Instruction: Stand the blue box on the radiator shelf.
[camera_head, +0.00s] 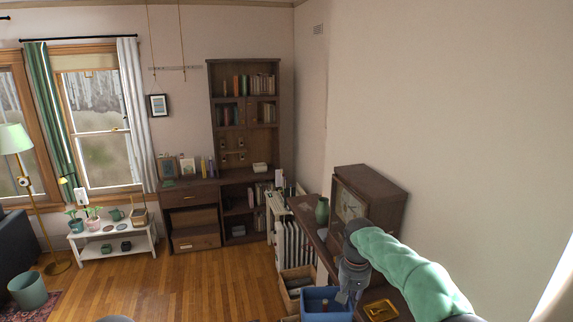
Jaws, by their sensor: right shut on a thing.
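The blue box (318,309), open at the top with something small and dark inside, is at the bottom centre, cut by the lower edge of the view. My right gripper (345,296) points down at its right rim and is shut on it. The radiator shelf (306,211) is a dark wooden ledge along the right wall, above the white ribbed radiator (292,244). My right arm hides part of the ledge's near end.
A light wooden crate (294,284) is beside the blue box. The wooden floor (210,280) to the left is mostly clear.

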